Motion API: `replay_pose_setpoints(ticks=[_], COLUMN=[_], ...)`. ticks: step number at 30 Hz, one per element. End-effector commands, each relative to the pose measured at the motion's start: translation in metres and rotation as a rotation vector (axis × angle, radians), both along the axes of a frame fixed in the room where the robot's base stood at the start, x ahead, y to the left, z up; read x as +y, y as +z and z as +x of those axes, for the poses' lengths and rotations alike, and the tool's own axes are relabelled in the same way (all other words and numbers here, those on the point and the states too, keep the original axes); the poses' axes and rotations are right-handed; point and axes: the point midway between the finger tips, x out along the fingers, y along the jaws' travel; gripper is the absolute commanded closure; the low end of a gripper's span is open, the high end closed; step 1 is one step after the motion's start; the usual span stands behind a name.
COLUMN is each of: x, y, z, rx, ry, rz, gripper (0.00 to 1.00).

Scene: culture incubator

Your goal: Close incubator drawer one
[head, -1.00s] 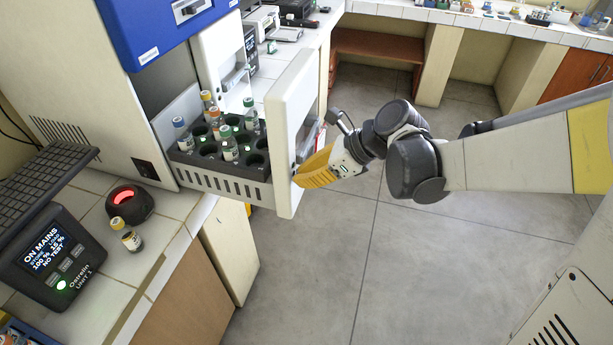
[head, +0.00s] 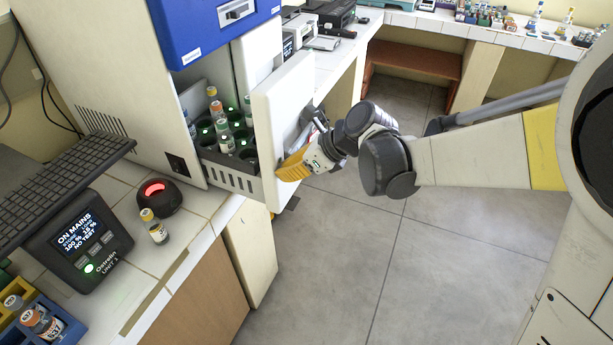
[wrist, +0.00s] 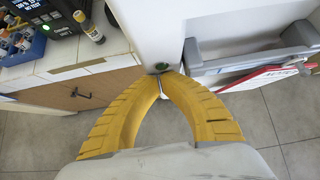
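The incubator drawer (head: 232,180) is partly open, with its white front panel (head: 276,112) standing out from the cabinet. A dark rack inside it holds several capped vials (head: 219,112), partly hidden by the panel. My gripper (head: 280,174) has its yellow fingers at the lower part of the panel's outer face and appears to touch it. In the wrist view the fingertips (wrist: 161,74) meet against or very near the white panel (wrist: 165,30), with nothing clearly held.
A blue unit (head: 215,30) sits above the drawer. On the left counter are a display unit (head: 80,240), a keyboard (head: 65,180), a red-lit round device (head: 158,197), a loose vial (head: 154,228) and a blue vial rack (head: 65,332). The floor (head: 340,260) is clear.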

Motion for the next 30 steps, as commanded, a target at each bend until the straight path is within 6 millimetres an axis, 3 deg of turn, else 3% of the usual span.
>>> replay_pose_setpoints(ticks=[21,30], x=[0.13,0.174], y=[0.001,0.0], z=[0.046,0.063], rx=[0.0,0.0], ry=[0.003,0.001], rz=[0.001,0.001], gripper=[1.0,1.0])
